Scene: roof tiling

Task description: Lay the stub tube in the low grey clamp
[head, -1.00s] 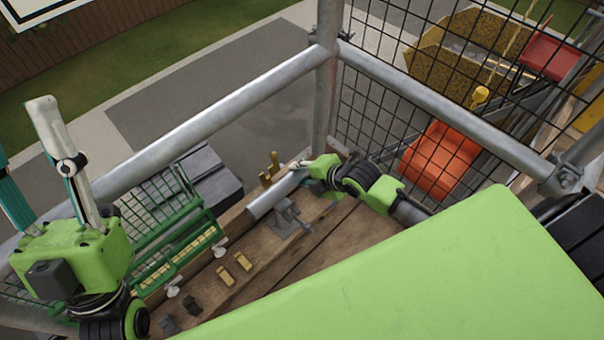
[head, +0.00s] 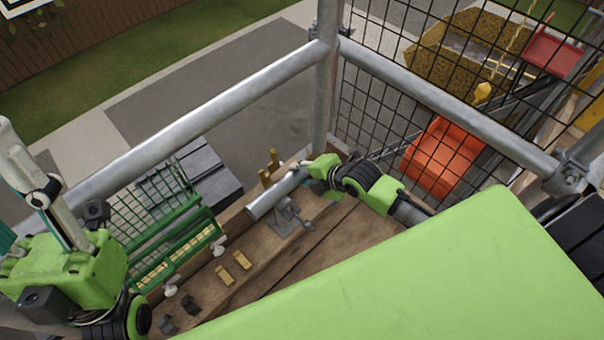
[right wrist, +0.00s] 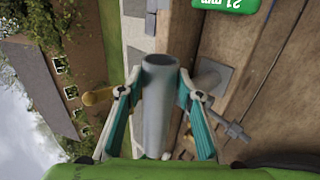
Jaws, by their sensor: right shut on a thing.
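The stub tube (head: 268,201) is a short pale grey pipe, held lengthwise over the wooden boards. My right gripper (head: 312,172) is shut on it near its far end. In the right wrist view the tube (right wrist: 158,105) lies between the teal fingers, its open end facing away. The low grey clamp (head: 287,217) stands on the boards just right of the tube in the head view. In the right wrist view the clamp (right wrist: 212,76) also shows right of the tube, beside it. My left gripper (head: 18,185) is at the left edge, partly cut off, fingers apart and empty.
Galvanised guard rails (head: 210,110) and a post (head: 326,80) border the platform. A brass forked holder (head: 267,170) stands behind the tube. Bare boards (head: 320,245) lie in front of the clamp.

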